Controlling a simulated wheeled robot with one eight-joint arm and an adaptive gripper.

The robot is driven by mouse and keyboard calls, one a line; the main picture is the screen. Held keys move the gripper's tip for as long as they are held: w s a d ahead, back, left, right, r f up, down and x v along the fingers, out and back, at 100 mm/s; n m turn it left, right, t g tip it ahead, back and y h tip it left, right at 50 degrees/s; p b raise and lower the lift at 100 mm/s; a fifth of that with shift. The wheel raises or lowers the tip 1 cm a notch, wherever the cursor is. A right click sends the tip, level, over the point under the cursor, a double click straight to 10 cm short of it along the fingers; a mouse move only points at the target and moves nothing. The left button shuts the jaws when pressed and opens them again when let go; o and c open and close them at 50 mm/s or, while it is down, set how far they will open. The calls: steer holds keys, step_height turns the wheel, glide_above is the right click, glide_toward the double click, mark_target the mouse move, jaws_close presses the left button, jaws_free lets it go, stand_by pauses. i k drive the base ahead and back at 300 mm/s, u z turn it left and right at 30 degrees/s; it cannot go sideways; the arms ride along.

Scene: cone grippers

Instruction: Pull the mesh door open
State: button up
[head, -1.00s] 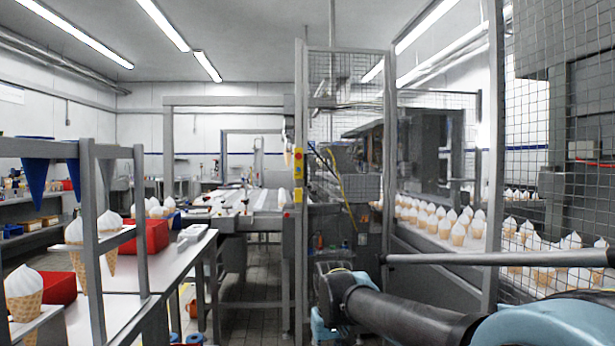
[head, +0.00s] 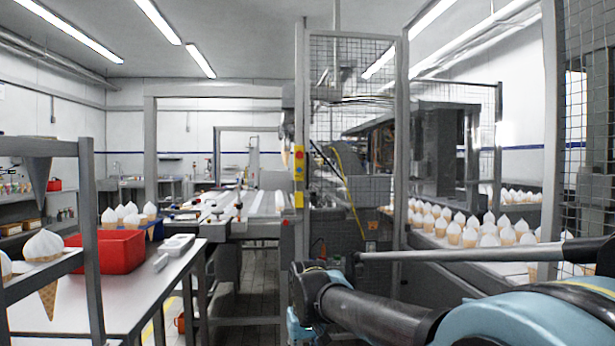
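The mesh door (head: 357,110) is a tall grey-framed panel of wire mesh in the middle of the head view. It stands upright between a left post with a yellow box on it and a right grey upright. A wide gap without mesh lies between that right upright and the mesh panel at the far right. How far the door is ajar, I cannot tell. My arm reaches in from the lower right, and its foremost visible joint is in front of the door's lower part. My gripper's fingers do not show. Contact with the door cannot be seen.
A yellow box with buttons (head: 299,178) is on the left post. Several cones (head: 470,235) stand on a pale surface behind the gap. A worktable (head: 150,285) with a red bin (head: 106,251) and a grey rack (head: 88,200) are on the left. Floor shows between worktable and machine.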

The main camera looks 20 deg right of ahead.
mark_target(398, 70)
steer(key=z, duration=0.55)
steer(key=i, duration=1.1)
steer(key=z, duration=0.8)
